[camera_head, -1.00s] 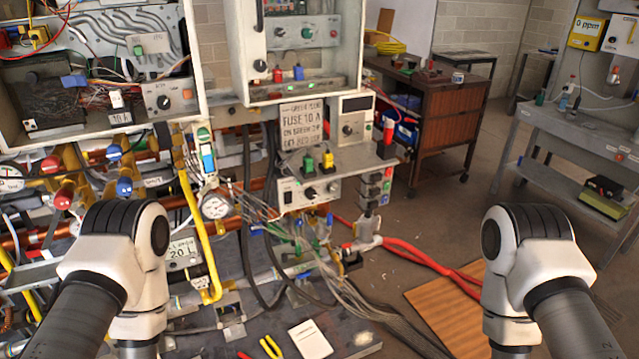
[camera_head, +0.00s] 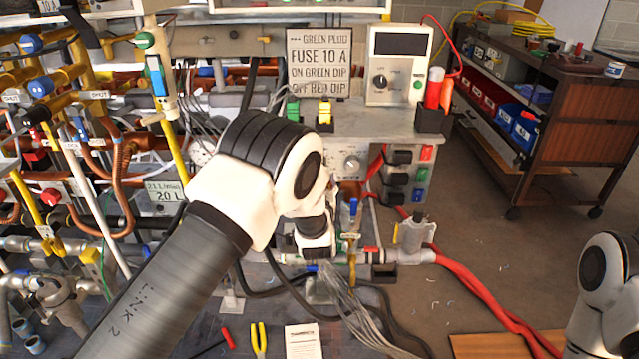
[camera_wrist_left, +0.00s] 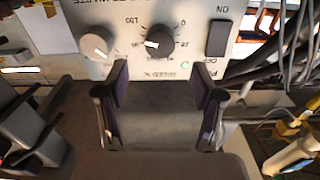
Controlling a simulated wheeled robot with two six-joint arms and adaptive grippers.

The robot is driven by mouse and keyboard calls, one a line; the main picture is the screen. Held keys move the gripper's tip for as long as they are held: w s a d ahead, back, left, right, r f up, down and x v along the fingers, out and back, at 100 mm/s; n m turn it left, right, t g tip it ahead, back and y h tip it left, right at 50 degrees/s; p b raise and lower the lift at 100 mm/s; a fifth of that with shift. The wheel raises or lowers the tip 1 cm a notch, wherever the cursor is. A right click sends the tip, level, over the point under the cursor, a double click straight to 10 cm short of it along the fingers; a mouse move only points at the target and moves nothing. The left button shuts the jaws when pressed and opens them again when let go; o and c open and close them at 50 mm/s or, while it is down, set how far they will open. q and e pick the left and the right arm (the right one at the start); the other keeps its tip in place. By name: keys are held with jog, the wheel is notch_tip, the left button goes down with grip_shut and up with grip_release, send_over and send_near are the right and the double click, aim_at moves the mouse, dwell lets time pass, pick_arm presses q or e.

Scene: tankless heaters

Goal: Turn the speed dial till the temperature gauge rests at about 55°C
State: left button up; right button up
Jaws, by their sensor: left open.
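The speed dial (camera_wrist_left: 160,42) is a black knob with a white pointer mark on a pale control panel. In the left wrist view the panel appears upside down. My left gripper (camera_wrist_left: 161,86) is open and empty, its two fingers pointing at the panel, apart from the knob. In the head view my left arm hides this knob and the gripper. A round white gauge (camera_head: 204,151) is partly hidden behind my left arm and cables; I cannot read it or tell if it shows temperature. My right arm is at the lower right edge; its gripper is out of view.
A grey knob (camera_wrist_left: 96,43) and a black rocker switch (camera_wrist_left: 217,38) flank the dial. Green and yellow plugs (camera_head: 324,113) and a meter box (camera_head: 399,65) sit above. Pipes and dark cables crowd around. The floor at right is mostly clear beside a brown cabinet (camera_head: 560,130).

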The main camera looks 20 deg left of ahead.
pick_arm(q)
jog(key=x, duration=0.6)
jog(key=shift+w+f, duration=0.2)
jog(key=shift+w, duration=0.1)
jog(key=c, duration=1.1)
jog(key=shift+c, duration=0.2)
jog(key=shift+n, duration=0.4)
jog(key=n+b, duration=0.6)
jog(key=n, duration=0.6)
jog(key=shift+n, duration=0.4)
